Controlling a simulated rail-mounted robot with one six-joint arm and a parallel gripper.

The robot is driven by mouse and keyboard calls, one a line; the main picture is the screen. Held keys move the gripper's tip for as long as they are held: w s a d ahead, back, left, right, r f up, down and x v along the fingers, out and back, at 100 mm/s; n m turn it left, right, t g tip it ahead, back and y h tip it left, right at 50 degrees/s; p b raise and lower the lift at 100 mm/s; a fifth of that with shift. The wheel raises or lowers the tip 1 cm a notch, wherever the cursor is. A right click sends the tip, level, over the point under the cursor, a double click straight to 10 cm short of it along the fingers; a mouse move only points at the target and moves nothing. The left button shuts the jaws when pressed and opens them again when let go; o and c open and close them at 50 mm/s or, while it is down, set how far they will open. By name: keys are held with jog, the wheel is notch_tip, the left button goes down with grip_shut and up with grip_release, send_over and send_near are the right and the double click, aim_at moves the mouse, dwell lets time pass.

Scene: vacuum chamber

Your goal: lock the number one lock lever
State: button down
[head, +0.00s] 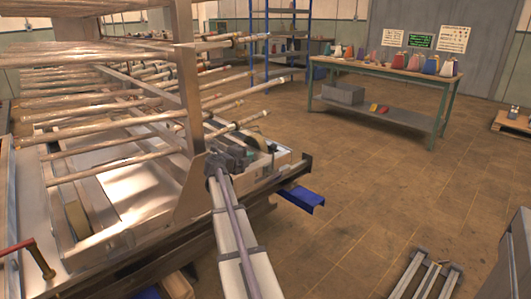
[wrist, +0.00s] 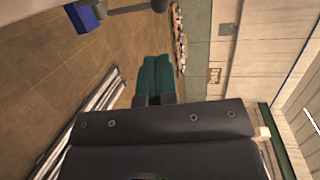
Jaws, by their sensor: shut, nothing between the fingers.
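My gripper (head: 262,146) is beside the right end of the rod rack in the head view, at the end of my arm. In the wrist view its teal fingers (wrist: 154,62) are together, with nothing visible between them. A grey bar with a dark rounded end (wrist: 132,8) is at the top of the wrist view, beyond the fingertips and apart from them. I cannot tell whether it is a lock lever. A red-topped handle (head: 32,258) stands at the lower left of the head view, well away from my gripper. No lever number is readable.
The rack of long wrapped rods (head: 100,150) fills the left side. A blue bracket (head: 302,199) juts out below the rail, and a blue part (wrist: 82,17) shows in the wrist view. A green workbench (head: 385,105) stands behind. The brown floor between is mostly clear.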

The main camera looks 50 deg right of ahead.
aim_at(271, 147)
jog(key=d+f+b, duration=0.1)
jog(key=d, duration=0.8)
jog(key=d+f+b, duration=0.1)
jog(key=d, duration=0.3)
jog(key=shift+w+d+f+b, duration=0.3)
jog(key=shift+d+f+b, duration=0.05)
jog(key=shift+w+r, duration=0.1)
